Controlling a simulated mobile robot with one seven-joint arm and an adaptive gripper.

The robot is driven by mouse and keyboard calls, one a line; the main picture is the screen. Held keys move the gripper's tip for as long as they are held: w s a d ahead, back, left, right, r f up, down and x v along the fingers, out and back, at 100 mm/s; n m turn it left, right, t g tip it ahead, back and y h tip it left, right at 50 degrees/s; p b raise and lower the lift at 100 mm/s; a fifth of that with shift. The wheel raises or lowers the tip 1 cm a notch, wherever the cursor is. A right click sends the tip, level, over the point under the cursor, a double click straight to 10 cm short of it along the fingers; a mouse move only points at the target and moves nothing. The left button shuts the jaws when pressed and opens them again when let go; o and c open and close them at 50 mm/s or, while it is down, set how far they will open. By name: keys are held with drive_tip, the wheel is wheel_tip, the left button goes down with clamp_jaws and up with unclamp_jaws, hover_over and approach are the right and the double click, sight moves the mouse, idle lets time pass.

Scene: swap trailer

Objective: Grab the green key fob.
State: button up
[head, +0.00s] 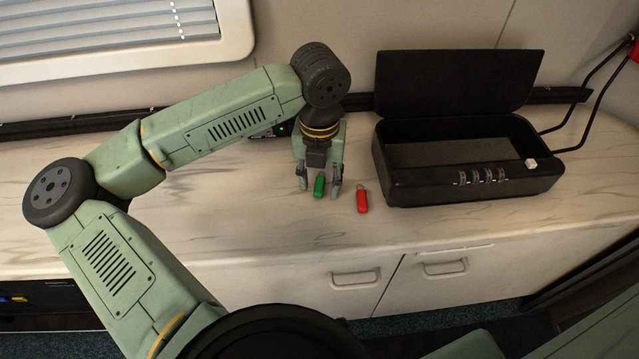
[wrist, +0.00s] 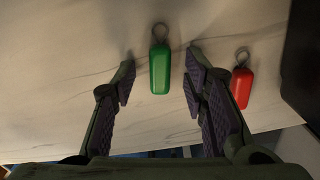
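The green key fob (head: 319,187) lies on the marbled countertop, near its front edge. In the wrist view the green key fob (wrist: 160,68) lies with its metal ring toward the top of the picture. My gripper (head: 318,192) is above the counter with its fingers pointing down. In the wrist view my gripper (wrist: 158,78) is open, one finger to each side of the fob's lower part, with a gap on both sides. Neither finger appears to touch it. I cannot tell the exact height of the fingertips.
A red key fob (head: 362,201) lies just right of my gripper, close to the right finger in the wrist view (wrist: 241,88). An open black lockbox (head: 480,194) with dials stands farther right. The counter (head: 230,215) is clear to the left.

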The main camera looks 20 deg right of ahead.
drive_tip(key=c, duration=0.9)
drive_tip(key=shift+r, duration=0.15)
